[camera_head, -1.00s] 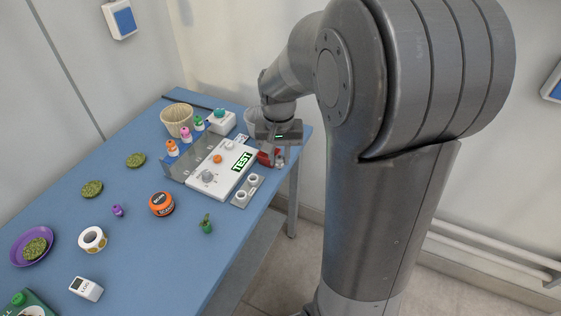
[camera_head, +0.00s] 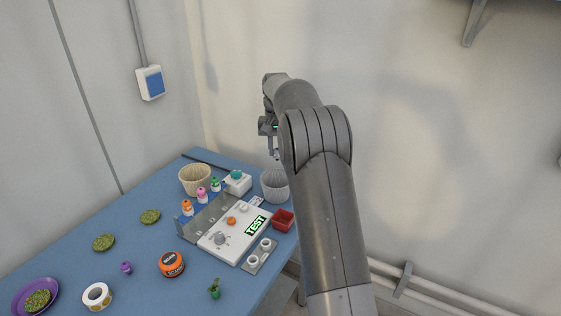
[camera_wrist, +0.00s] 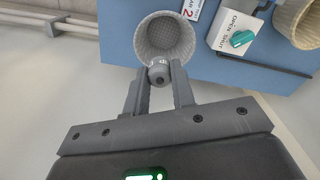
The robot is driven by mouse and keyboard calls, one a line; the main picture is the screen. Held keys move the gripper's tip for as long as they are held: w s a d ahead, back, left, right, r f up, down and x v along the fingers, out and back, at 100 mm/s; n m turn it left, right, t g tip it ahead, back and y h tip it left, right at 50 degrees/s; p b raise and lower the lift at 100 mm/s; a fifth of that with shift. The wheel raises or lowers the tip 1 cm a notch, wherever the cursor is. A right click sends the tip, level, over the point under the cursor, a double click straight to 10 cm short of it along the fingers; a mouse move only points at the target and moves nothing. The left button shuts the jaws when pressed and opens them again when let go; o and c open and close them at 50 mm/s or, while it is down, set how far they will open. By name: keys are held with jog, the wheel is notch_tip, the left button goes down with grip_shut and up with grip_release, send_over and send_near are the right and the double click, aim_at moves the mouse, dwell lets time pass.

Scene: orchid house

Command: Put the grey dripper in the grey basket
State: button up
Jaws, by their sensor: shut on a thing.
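The grey dripper (camera_wrist: 158,73) is a small rounded grey piece between my two fingertips in the wrist view. My gripper (camera_wrist: 158,80) is shut on it. The grey basket (camera_wrist: 165,20) is a round, ribbed, open-topped container just beyond the fingertips in that view, and the dripper overlaps its near rim there. In the head view the grey basket (camera_head: 275,190) stands at the table's far right edge. My gripper (camera_head: 276,153) is raised above it in that view, partly hidden by my arm. I see nothing inside the basket in the wrist view.
A red container (camera_head: 283,221) stands in front of the basket. A white panel marked TEST (camera_head: 233,229) lies left of it. A beige basket (camera_head: 194,180), small bottles and a white box with a teal knob (camera_head: 237,185) stand at the back. The wall is behind the table.

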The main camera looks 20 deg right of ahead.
aim_at(276, 154)
jog(key=shift+w+d+f, duration=0.1)
jog(key=shift+w+f, duration=0.2)
jog(key=shift+f, duration=1.55)
jog(key=shift+w+a+f, duration=0.1)
jog(key=shift+w+f, duration=0.25)
jog(key=shift+f, duration=1.45)
jog(key=shift+w+d+f, duration=0.1)
jog(key=shift+w+f, duration=0.2)
jog(key=shift+f, duration=1.55)
jog(key=o, duration=1)
jog(key=shift+r, duration=0.15)
jog(key=shift+r, duration=3.4)
